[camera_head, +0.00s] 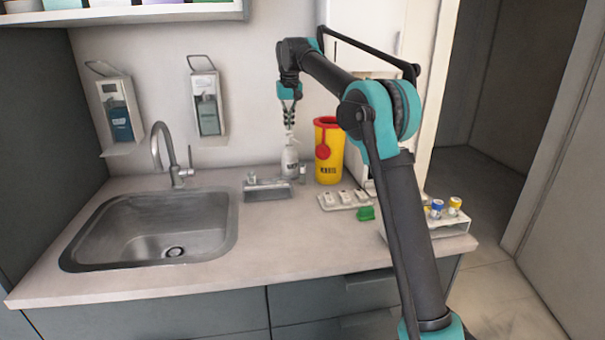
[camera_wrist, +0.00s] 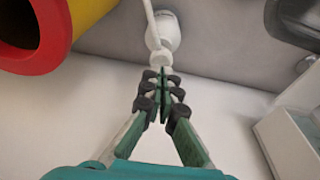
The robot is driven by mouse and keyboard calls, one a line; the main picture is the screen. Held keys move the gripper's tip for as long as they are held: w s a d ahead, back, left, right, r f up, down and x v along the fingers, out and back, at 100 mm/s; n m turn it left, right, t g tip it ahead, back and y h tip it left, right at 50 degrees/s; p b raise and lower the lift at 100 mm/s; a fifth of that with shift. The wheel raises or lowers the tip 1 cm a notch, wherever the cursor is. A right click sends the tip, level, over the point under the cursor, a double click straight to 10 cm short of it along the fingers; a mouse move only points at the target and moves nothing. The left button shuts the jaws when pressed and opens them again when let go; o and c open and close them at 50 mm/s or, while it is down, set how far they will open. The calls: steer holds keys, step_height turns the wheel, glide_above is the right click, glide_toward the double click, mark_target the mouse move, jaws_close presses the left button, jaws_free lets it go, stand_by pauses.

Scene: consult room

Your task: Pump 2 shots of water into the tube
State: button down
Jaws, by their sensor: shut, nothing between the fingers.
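A white pump bottle (camera_head: 290,163) stands upright at the back of the counter. In the wrist view its pump top and thin spout show (camera_wrist: 161,60). My gripper (camera_head: 289,122) points down directly above the bottle, fingers together and empty. In the wrist view the fingertips (camera_wrist: 162,88) lie close to the pump top; I cannot tell if they touch it. A small grey holder (camera_head: 268,191) stands in front of the bottle. Small clear tube-like pieces show at its left end (camera_head: 252,177) and right end (camera_head: 302,174). I cannot make out any water in them.
A yellow bin with a red rim (camera_head: 328,165) stands close right of the bottle. Several small white items (camera_head: 344,199), a green piece (camera_head: 365,213) and a rack with capped vials (camera_head: 447,225) are further right. The sink (camera_head: 150,232) is left. The front counter is clear.

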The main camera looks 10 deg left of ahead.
steer(key=shift+f, duration=0.2)
steer(key=shift+f, duration=1.3)
steer(key=shift+r, duration=1.45)
steer(key=shift+f, duration=0.15)
steer(key=shift+f, duration=1.35)
steer(key=shift+r, duration=1.5)
